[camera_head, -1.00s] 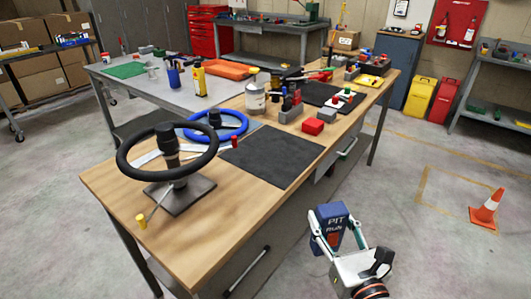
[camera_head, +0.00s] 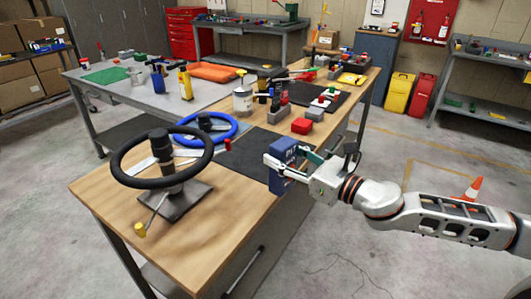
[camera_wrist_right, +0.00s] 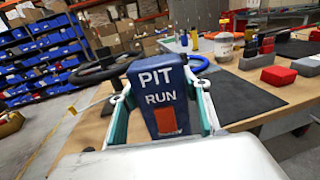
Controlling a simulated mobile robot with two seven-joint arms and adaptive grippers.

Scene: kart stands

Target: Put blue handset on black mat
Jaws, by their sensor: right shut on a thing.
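The blue handset (camera_head: 279,180), a boxy block lettered "PIT RUN", is held upright in my right gripper (camera_head: 290,163). In the right wrist view the handset (camera_wrist_right: 157,85) shows its lettering and an orange patch, with a finger on each side. The black mat (camera_head: 245,163) lies flat on the wooden bench. The handset is at the mat's right front side, overlapping its edge in the head view; I cannot tell its height above the bench. The mat (camera_wrist_right: 238,98) also shows behind the handset in the right wrist view. My left gripper is out of view.
A black steering wheel (camera_head: 119,172) on a stand and a blue ring (camera_head: 229,122) are left of the mat. A red block (camera_head: 301,125), a grey-white can (camera_head: 242,101) and small items stand behind it. Another dark mat (camera_head: 345,98) lies farther back.

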